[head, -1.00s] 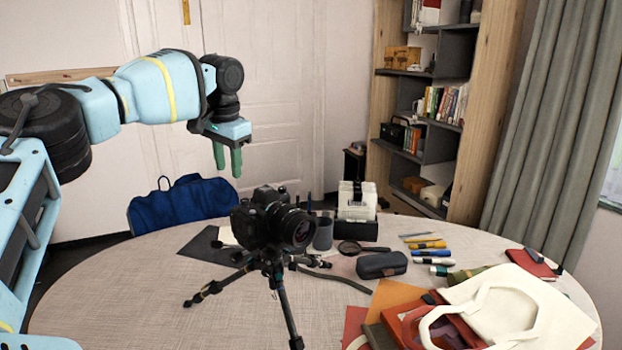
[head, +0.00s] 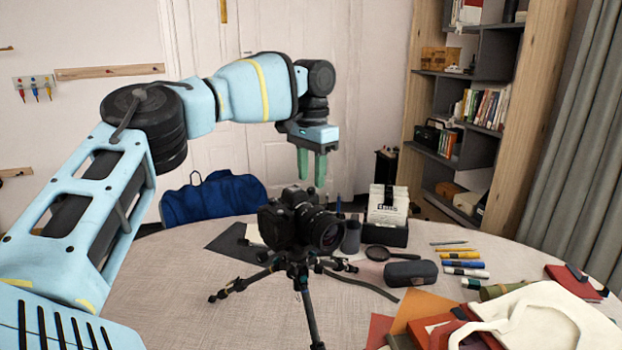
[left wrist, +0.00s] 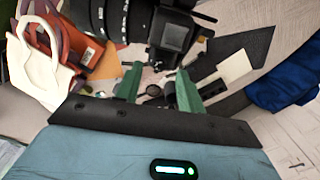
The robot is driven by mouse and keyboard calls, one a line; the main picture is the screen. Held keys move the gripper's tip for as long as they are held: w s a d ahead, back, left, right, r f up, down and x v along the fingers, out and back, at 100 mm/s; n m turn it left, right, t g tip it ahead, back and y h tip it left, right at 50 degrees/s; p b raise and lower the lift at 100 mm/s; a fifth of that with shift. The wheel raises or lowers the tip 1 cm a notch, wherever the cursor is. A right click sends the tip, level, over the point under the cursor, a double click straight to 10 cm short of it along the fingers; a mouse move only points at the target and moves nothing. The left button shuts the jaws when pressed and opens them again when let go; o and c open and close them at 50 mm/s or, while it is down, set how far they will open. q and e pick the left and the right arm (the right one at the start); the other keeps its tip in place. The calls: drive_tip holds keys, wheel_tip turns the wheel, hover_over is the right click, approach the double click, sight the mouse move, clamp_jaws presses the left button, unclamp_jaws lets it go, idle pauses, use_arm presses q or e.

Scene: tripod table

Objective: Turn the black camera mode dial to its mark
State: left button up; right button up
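The black camera (head: 290,222) stands on a black tripod (head: 309,300) on the round table, its lens facing right and toward me. Its mode dial is too small to make out clearly. My left gripper (head: 311,180), with green fingers pointing down, is above and slightly behind or beside the camera top, apart from it. In the left wrist view the camera (left wrist: 172,38) is just beyond the fingers of the gripper (left wrist: 155,80). The fingers are apart with nothing between them. My right gripper is out of view.
A grey case (head: 411,273), a magnifier (head: 378,253), a box of white cards (head: 388,205) and several pens lie right of the camera. A cream bag (head: 545,325) lies at front right. A blue bag (head: 213,197) is behind the table. The left table top is clear.

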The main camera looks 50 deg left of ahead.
use_arm(q)
drive_tip(key=shift+f, duration=1)
clamp_jaws()
drive_tip(key=shift+n, duration=0.3)
drive_tip(key=shift+n+b, duration=0.3)
drive_tip(key=shift+n, duration=2.1)
